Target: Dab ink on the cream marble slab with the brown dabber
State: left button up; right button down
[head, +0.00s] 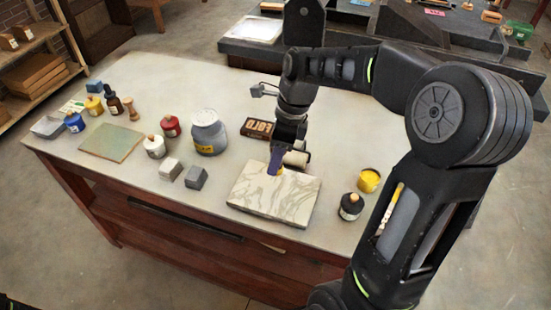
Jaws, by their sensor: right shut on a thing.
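The cream marble slab (262,206), with grey veins, lies flat near the table's front edge. My right gripper (276,161) points down over the slab's back edge. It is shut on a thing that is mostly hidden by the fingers. A yellow patch shows at the fingertips; I cannot tell whether it is on the held thing or on the slab, or whether they touch. A brown wooden piece with a knob, shaped like a dabber (130,109), stands at the table's left. An open tin of yellow ink (369,180) stands right of the slab. My left gripper is out of view.
A black bottle (351,207) stands close to the slab's right. Several small jars and a greenish plate (112,143) lie left. The table's back is mostly clear.

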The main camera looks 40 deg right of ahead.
jog(key=b, duration=0.6)
send_over(272, 190)
jog(key=d, duration=0.1)
jog(key=x, duration=0.3)
jog(key=d+x, duration=0.1)
jog(key=x, duration=0.1)
jog(key=shift+s+d+f, duration=0.1)
jog(key=shift+s+f, duration=0.05)
jog(key=shift+f, duration=0.4)
jog(key=shift+f, duration=0.65)
dwell(0.4)
jog(key=shift+s+f, duration=0.1)
dwell(1.8)
jog(key=p+v, duration=0.2)
jog(key=a+p+v, duration=0.1)
jog(key=p+v, duration=0.4)
jog(key=shift+w+a, duration=0.25)
jog(key=shift+w, duration=0.05)
dwell(0.5)
